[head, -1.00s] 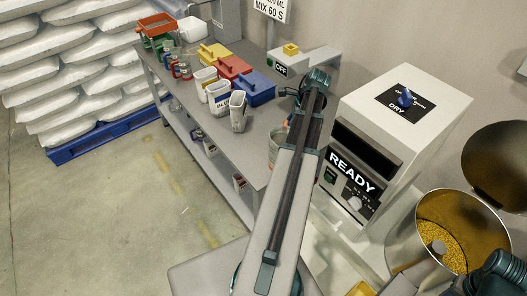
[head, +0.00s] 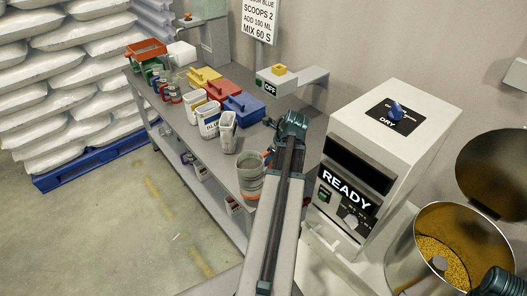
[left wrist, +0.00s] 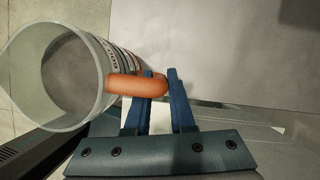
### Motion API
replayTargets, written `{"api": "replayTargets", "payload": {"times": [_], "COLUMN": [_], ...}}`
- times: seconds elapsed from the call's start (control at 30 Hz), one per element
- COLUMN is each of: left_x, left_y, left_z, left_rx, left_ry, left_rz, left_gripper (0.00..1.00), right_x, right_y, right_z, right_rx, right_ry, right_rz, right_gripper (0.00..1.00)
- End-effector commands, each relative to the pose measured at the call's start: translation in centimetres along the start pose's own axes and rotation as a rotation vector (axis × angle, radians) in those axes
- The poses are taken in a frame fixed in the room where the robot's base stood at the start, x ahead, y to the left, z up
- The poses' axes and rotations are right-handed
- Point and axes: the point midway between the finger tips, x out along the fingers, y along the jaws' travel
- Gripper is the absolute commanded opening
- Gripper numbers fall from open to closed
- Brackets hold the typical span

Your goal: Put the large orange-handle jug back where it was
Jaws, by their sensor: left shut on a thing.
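The large clear jug (head: 250,180) with an orange handle is at the bench's front edge in the head view, just left of my left arm. In the left wrist view the jug (left wrist: 75,75) is at the left, its open mouth towards the camera, with dark markings on its side. Its orange handle (left wrist: 125,86) lies between the blue fingers of my left gripper (left wrist: 160,80), which is shut on it. In the head view my left gripper (head: 269,155) is small and partly hidden. I cannot tell whether the jug touches the bench.
The grey bench (head: 185,125) holds white jugs (head: 228,130), yellow, red and blue boxes (head: 244,106) and an orange tray (head: 144,48). Floor at left is open.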

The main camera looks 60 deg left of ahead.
Motion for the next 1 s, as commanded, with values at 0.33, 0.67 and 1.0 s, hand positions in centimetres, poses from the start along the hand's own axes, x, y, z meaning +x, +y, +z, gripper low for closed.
{"api": "replayTargets", "payload": {"times": [0.33,0.67,1.0], "left_x": [3.0,4.3,6.6], "left_y": [-7.1,-10.0,-11.0], "left_z": [4.9,7.1,7.0], "left_rx": [-0.002,-0.001,-0.001], "left_ry": [0.000,0.000,0.000], "left_rz": [0.001,0.001,0.001], "left_gripper": [0.00,0.00,0.00], "right_x": [0.9,1.2,3.4], "right_y": [-0.1,-0.1,-0.3], "right_z": [-0.1,-0.1,-0.2], "right_rx": [0.000,0.000,0.000], "right_ry": [0.000,0.000,0.000], "right_rz": [0.000,0.000,0.000], "right_gripper": [0.50,0.50,0.50]}}
